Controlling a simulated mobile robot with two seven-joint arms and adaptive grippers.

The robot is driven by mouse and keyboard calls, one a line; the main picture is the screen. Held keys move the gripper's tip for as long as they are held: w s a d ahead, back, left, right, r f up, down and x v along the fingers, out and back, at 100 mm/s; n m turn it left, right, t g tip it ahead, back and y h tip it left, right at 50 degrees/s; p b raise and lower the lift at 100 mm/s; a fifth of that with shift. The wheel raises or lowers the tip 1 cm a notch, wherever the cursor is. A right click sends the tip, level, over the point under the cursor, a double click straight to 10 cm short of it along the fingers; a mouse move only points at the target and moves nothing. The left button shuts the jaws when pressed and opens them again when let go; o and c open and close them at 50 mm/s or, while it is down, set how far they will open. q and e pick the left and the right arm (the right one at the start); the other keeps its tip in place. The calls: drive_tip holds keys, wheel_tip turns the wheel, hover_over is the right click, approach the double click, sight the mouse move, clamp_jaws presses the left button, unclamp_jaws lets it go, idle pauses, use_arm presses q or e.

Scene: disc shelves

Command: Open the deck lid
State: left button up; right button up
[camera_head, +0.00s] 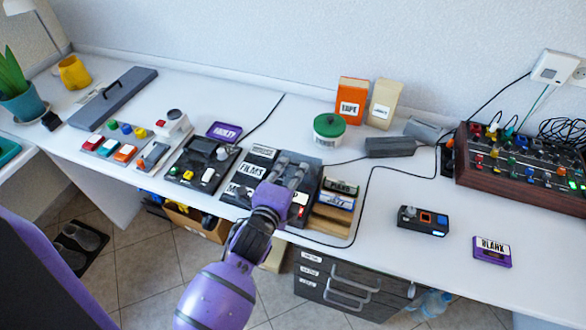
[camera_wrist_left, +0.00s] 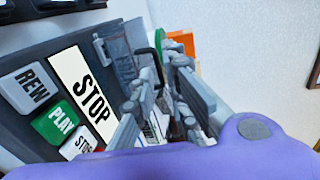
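A dark deck (camera_head: 235,190) with white labels, one reading FILMS, lies flat near the front of the desk. In the left wrist view a dark panel (camera_wrist_left: 25,135) shows REW, a green PLAY and a STOP key, beside a big white STOP label (camera_wrist_left: 80,95). My left gripper (camera_head: 291,163) is over the right part of the deck, fingers pointing to the back. In the wrist view its fingers (camera_wrist_left: 162,75) are apart, with nothing clearly held between them. A grey part (camera_wrist_left: 118,48) stands just beyond. Whether the fingers touch the deck, and the lid's exact edge, I cannot tell.
Right of the deck is a wooden rack with cassettes (camera_head: 338,195). Behind stand a green-lidded tub (camera_head: 329,129) and an orange box (camera_head: 351,99). A button box (camera_head: 195,165) is on the left.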

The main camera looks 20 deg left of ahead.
use_arm(q)
drive_tip(key=shift+w+f, duration=0.15)
drive_tip(key=shift+w, duration=0.45)
clamp_jaws()
use_arm(e)
drive_tip(key=shift+s+d, duration=0.25)
use_arm(q)
drive_tip(key=shift+w, duration=0.1)
